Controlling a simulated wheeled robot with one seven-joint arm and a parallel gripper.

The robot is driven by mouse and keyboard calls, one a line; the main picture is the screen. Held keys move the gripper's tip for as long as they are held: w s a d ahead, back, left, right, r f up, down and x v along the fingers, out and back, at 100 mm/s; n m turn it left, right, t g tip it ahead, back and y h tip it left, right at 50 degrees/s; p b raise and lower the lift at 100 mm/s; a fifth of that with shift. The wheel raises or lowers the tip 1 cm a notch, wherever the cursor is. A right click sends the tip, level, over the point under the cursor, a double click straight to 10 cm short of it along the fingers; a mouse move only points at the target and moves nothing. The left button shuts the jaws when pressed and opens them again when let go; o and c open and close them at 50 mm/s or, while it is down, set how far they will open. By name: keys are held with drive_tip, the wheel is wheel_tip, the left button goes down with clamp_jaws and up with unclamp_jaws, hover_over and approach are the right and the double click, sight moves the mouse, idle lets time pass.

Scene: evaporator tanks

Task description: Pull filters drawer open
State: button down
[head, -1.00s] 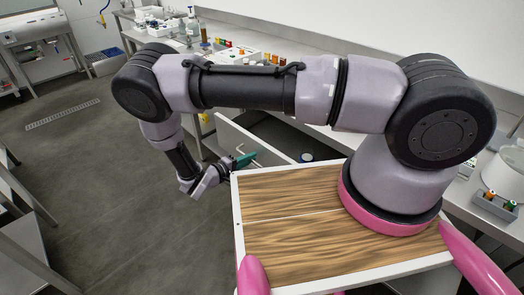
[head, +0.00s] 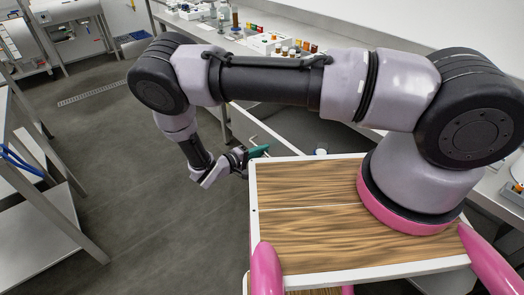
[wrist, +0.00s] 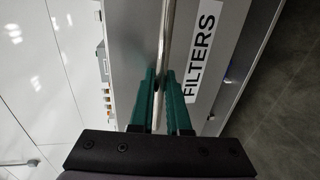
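The filters drawer's grey front (head: 243,124) stands out from the bench in the head view, with its dark inside showing behind it. The wrist view shows the front close up (wrist: 133,35) with a white "FILTERS" label (wrist: 202,60). A metal bar handle (wrist: 167,38) runs along the front. My gripper (wrist: 161,75) has its green fingers on both sides of the bar, close against it, and looks shut on it. The gripper also shows beside the drawer front in the head view (head: 256,151). My arm partly hides the drawer.
A jar with a pale lid (head: 320,150) shows by the drawer's inside. Bottles (head: 285,50) stand on the long bench behind. A metal table (head: 45,215) stands at the left. The grey floor (head: 130,160) between is clear.

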drive_tip(key=c, duration=0.9)
unclamp_jaws()
drive_tip(key=v, duration=1)
drive_tip(key=shift+s+a, duration=0.2)
drive_tip(key=shift+a, duration=0.15)
